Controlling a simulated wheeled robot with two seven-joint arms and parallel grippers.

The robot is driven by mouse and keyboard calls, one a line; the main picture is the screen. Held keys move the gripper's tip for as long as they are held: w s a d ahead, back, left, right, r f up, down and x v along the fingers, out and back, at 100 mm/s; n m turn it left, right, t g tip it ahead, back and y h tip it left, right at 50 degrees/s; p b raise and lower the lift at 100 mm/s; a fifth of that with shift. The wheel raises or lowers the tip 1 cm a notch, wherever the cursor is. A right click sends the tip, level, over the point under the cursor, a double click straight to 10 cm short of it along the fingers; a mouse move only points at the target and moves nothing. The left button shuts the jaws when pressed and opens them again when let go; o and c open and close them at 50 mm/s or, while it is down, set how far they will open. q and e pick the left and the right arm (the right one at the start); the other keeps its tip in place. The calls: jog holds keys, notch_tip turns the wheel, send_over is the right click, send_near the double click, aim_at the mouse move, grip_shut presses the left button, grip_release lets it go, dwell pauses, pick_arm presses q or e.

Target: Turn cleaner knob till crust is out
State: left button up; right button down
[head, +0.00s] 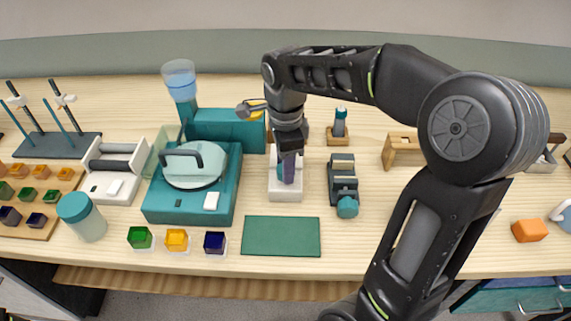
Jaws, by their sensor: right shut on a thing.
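My right gripper (288,157) points down, shut on a small purple piece (289,174) at the white holder (285,195). A bit of teal shows beside the purple piece; the gripper hides its upper part. Just right of the holder is a dark device (342,172) with a round teal knob (347,207) at its front end, apart from my gripper. I cannot tell for sure which of these is the cleaner. No crust can be made out. My left gripper is not in view.
Left of the holder stands a teal machine (155,205) with a round handled lid (196,172). A green mat (281,237) lies in front. Colored cubes, a capped jar (85,218) and rod stands fill the left. My right arm covers part of the right side.

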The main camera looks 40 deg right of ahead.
jog(key=shift+m, duration=0.3)
jog(key=c, duration=0.9)
grip_release()
jog(key=shift+r, duration=3.95)
